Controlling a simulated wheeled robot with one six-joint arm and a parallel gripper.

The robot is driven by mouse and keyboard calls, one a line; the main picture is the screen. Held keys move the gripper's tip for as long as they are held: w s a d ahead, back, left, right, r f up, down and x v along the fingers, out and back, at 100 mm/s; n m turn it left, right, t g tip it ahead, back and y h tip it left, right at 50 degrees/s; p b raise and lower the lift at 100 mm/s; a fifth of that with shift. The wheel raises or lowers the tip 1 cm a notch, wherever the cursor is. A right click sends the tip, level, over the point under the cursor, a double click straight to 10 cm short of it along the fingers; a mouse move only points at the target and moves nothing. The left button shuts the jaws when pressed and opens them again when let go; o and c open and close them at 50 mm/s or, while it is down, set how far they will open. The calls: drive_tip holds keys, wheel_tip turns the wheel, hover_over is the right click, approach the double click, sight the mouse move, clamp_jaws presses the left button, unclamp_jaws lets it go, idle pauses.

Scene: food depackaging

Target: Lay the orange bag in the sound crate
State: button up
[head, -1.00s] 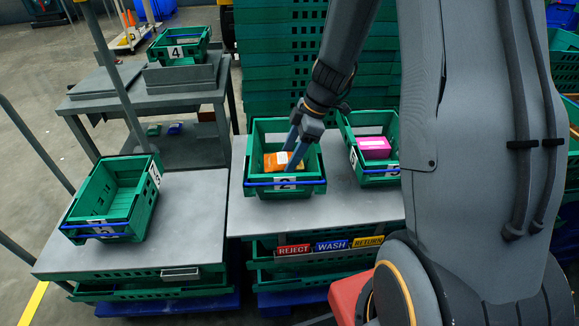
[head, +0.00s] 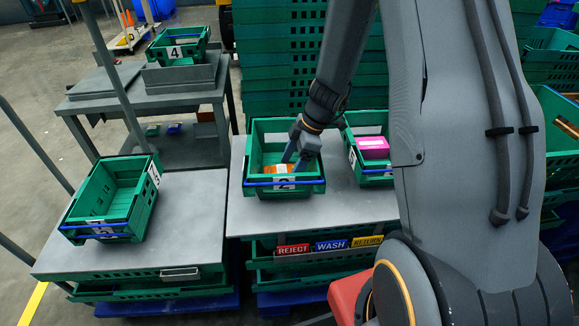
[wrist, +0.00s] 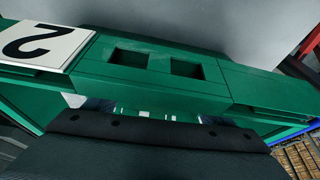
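The orange bag (head: 284,169) is inside the green crate labelled 2 (head: 262,182), behind its blue front bar, and is partly hidden by that bar and my gripper. My gripper (head: 292,160) reaches down into this crate from the right, with its fingers at the bag. Whether the fingers are closed on the bag cannot be told. In the wrist view, crate 2's green wall (wrist: 155,80) and its upside-down label fill the middle. The dark edge of my gripper covers the bottom there, and the bag is not visible. No crate is visibly marked as sound.
A green crate with a pink box (head: 373,146) stands just right of crate 2. An empty green crate (head: 112,232) stands on the left table. Crate 4 (head: 178,53) is on the rear stand. REJECT, WASH and RETURN signs (head: 332,245) hang below. The left tabletop (head: 190,220) has free room.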

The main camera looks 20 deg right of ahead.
drive_tip(key=shift+r, duration=0.1)
drive_tip(key=shift+r, duration=0.25)
drive_tip(key=b+v, duration=0.1)
drive_tip(key=v, duration=1)
drive_tip(key=shift+r, duration=0.3)
drive_tip(key=shift+d, duration=0.1)
